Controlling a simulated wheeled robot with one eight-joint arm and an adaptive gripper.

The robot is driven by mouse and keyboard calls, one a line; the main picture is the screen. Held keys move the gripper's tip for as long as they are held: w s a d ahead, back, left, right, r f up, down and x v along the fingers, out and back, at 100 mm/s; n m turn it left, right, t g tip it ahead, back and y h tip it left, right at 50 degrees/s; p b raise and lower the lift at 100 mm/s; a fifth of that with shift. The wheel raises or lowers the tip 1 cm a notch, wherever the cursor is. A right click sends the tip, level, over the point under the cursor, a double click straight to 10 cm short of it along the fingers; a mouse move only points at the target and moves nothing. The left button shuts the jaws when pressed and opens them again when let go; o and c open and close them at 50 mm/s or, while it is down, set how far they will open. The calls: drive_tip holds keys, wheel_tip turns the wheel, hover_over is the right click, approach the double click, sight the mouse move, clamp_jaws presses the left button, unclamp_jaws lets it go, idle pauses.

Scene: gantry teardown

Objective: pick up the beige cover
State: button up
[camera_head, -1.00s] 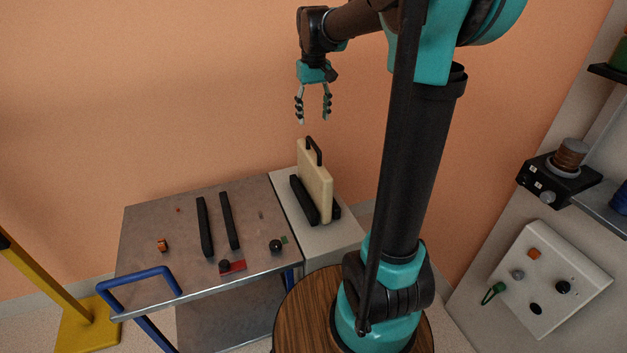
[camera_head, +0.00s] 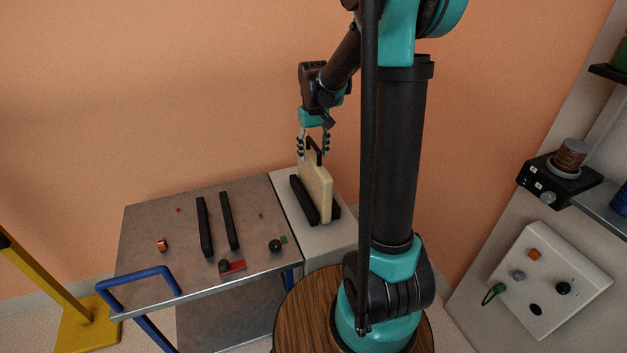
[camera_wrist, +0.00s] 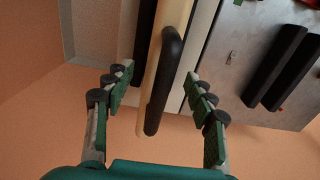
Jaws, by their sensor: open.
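The beige cover (camera_head: 317,190) stands upright on edge between two black rails on a pale stand, with a black handle (camera_head: 313,150) on its top edge. My gripper (camera_head: 313,154) is open and points down at the top of the cover, its fingers on either side of the handle. In the wrist view the gripper (camera_wrist: 160,122) shows its two fingers wide apart, with the black handle (camera_wrist: 163,80) and the cover's edge (camera_wrist: 147,90) between them. Neither finger appears to touch the handle or the cover.
A grey metal cart (camera_head: 150,219) with a blue handle (camera_head: 138,285) is left of the stand (camera_head: 285,183). It carries two black bars (camera_head: 229,220) and several small parts. A round wooden table (camera_head: 305,312) is in front. The orange wall is behind.

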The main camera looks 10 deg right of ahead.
sight(314, 156)
drive_tip(key=shift+w+f, duration=0.1)
drive_tip(key=shift+f, duration=1.65)
clamp_jaws()
